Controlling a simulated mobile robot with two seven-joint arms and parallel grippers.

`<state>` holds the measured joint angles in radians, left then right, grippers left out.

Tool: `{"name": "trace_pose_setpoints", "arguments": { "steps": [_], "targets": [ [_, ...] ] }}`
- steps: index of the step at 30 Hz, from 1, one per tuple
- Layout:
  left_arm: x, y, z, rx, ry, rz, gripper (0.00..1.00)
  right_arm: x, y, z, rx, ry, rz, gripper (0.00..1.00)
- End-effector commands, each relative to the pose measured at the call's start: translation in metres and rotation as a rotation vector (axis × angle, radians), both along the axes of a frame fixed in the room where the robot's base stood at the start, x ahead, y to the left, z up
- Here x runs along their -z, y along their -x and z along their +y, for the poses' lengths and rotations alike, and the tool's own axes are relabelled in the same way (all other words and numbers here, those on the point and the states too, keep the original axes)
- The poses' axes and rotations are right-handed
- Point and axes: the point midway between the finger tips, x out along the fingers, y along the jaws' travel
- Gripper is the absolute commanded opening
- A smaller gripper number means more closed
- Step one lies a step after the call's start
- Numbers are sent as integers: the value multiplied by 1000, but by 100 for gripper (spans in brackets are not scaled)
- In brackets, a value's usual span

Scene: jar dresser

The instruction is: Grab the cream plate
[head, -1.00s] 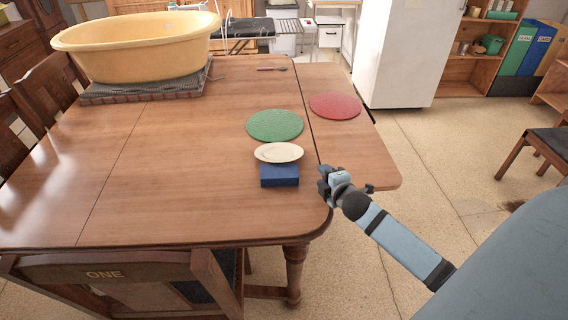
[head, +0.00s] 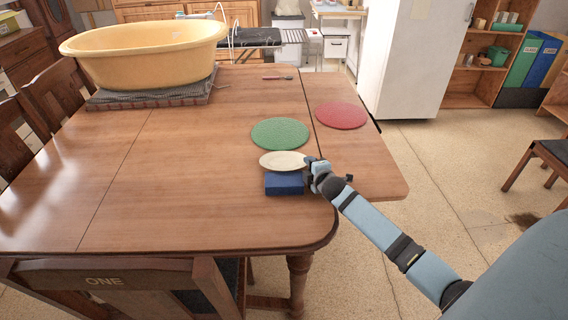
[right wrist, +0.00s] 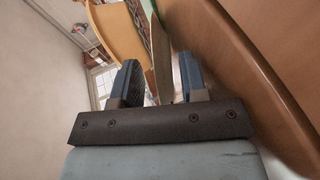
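The cream plate (head: 284,160) lies flat on a blue block (head: 284,185) near the right front of the wooden table. My right gripper (head: 311,163) is at the plate's right rim in the head view. In the right wrist view the plate shows edge-on as a thin pale strip (right wrist: 160,50) between the two fingers of my right gripper (right wrist: 157,68). The fingers stand apart, with visible space between the left finger and the plate. My left gripper is not in view.
A green round mat (head: 280,134) lies just behind the plate and a red one (head: 341,115) farther right. A yellow tub (head: 145,52) stands at the back left. A chair (head: 120,285) stands at the table's front edge. The table's middle is clear.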

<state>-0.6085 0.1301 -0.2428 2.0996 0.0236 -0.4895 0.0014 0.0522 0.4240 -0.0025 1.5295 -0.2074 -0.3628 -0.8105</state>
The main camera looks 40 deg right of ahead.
Motion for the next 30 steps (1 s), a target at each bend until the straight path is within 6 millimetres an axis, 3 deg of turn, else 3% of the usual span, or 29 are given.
{"name": "trace_pose_setpoints", "arguments": {
  "steps": [6,12,23,30],
  "targets": [
    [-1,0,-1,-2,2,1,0,0,-1,0,0,1,0,40],
    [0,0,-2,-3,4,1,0,0,-1,0,0,1,1,0],
    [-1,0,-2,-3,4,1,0,-2,-1,0,-1,1,-2,0],
    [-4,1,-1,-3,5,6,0,-25,-2,-1,-2,5,-3,0]
  ]
}}
